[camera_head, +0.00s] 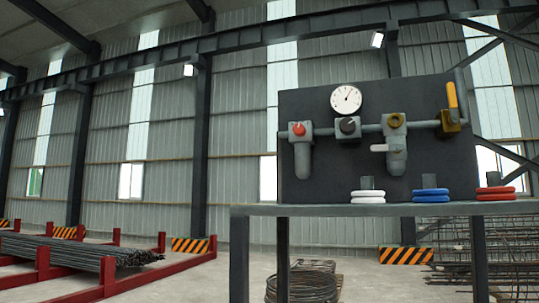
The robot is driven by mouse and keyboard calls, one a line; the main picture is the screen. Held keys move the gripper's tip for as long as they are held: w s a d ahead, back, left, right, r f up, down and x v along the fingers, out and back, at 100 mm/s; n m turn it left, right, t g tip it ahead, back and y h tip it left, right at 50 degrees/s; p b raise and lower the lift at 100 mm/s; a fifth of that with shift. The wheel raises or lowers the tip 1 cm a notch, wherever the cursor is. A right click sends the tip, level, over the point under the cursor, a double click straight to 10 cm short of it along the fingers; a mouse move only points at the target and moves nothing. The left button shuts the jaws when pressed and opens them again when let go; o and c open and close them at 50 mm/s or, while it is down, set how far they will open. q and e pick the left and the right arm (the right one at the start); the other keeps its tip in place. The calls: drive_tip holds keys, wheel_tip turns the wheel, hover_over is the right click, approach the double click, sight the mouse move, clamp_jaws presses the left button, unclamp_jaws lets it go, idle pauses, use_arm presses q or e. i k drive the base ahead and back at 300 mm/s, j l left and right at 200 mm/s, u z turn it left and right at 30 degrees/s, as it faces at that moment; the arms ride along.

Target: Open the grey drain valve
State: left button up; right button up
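A dark panel (300,100) stands upright on a grey table (330,209) in the right half of the head view. Grey pipework runs across the panel. A grey valve (396,158), which looks like the drain valve, hangs below a unit with a brass-coloured ring (394,120). Its pale grey lever (379,148) points left, about level. Neither of my grippers is in view, and nothing touches the valve.
Rebar (80,251) lies left.

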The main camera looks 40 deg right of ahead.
sight(376, 148)
drive_tip(key=i+j+u, duration=0.2)
drive_tip(key=i+u, duration=0.75)
drive_tip(key=i+j+z, duration=0.15)
drive_tip(key=i, duration=0.35)
drive_tip(key=i+z, duration=0.2)
drive_tip(key=z, duration=0.15)
drive_tip(key=i+z, duration=0.15)
drive_tip(key=z, duration=0.25)
drive_tip(key=i+j+z, duration=0.15)
drive_tip(key=z, duration=0.2)
drive_tip(key=i+z, duration=0.1)
drive_tip(key=z, duration=0.3)
drive_tip(key=i+j+z, duration=0.1)
drive_tip(key=z, duration=0.3)
drive_tip(key=i+j+z, duration=0.1)
drive_tip(key=z, duration=0.25)
drive_tip(key=i+j+z, duration=0.1)
drive_tip(key=z, duration=0.3)
drive_tip(key=i+j+z, duration=0.1)
drive_tip(key=z, duration=0.3)
drive_tip(key=j+z, duration=0.25)
drive_tip(key=z, duration=0.15)
drive_tip(key=j+z, duration=0.2)
drive_tip(key=z, duration=0.2)
drive_tip(key=j+z, duration=1.15)
